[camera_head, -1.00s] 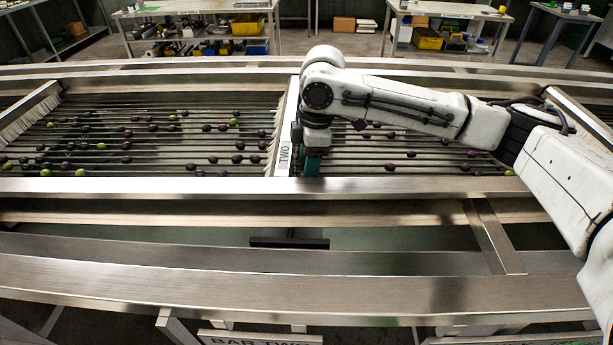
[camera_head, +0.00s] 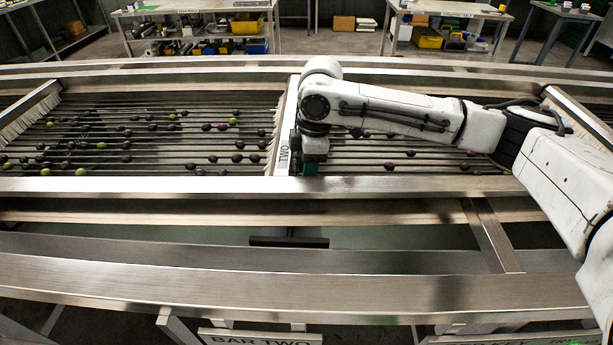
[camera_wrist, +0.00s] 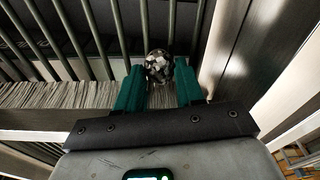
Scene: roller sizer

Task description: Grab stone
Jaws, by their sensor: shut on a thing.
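The stone (camera_wrist: 158,66) is a small, rough, mottled grey lump in the wrist view. It sits between the tips of my gripper's two green fingers (camera_wrist: 160,80), which are shut on it. Parallel bars lie just beyond it. In the head view my gripper (camera_head: 308,167) is low beside the divider marked TWO, over the bars. The stone cannot be made out in the head view.
The divider marked TWO (camera_head: 283,158) with its bristles stands close on the left of my gripper. Dark and green olives (camera_head: 80,171) lie on the bars on both sides. A long metal rail (camera_head: 400,186) runs in front. Benches (camera_head: 200,18) stand far behind.

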